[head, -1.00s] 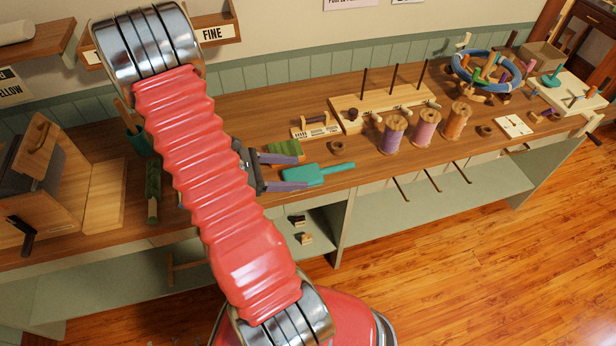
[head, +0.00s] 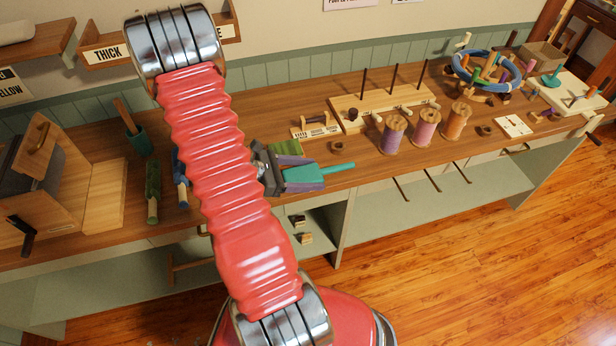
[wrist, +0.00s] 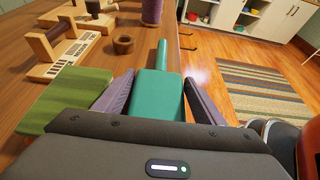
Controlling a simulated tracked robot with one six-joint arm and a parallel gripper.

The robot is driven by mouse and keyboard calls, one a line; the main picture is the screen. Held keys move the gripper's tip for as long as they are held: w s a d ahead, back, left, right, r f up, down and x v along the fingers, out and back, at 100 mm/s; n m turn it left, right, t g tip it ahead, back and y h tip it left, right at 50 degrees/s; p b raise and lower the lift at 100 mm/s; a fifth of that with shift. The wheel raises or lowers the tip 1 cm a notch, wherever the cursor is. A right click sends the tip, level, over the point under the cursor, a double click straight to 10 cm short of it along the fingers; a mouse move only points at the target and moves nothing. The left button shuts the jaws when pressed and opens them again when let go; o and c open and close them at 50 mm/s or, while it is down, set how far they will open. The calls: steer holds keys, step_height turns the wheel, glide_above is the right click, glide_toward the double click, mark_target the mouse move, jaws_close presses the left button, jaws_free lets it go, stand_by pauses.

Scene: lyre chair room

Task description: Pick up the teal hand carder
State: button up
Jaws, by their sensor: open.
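The teal hand carder (head: 305,175) lies on the workbench near its front edge, its handle pointing right in the head view. In the wrist view the carder (wrist: 158,98) lies between my two purple fingers, its handle pointing away. My gripper (head: 308,171) is open, with one finger on each side of the carder's paddle. In the wrist view my gripper (wrist: 160,95) shows a narrow gap to the right finger; whether the left finger touches is unclear. The near end of the paddle is hidden behind the gripper body.
A green carder (wrist: 65,100) lies just left of my gripper in the wrist view. A wooden ring (head: 337,147), a labelled block with a handle (head: 315,128) and several thread spools (head: 393,134) stand beyond. The bench's front edge (head: 370,176) is close.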

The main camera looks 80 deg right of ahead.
mark_target(308, 173)
steer(key=c, duration=0.7)
steer(key=shift+r, duration=0.15)
steer(key=shift+r, duration=4.9)
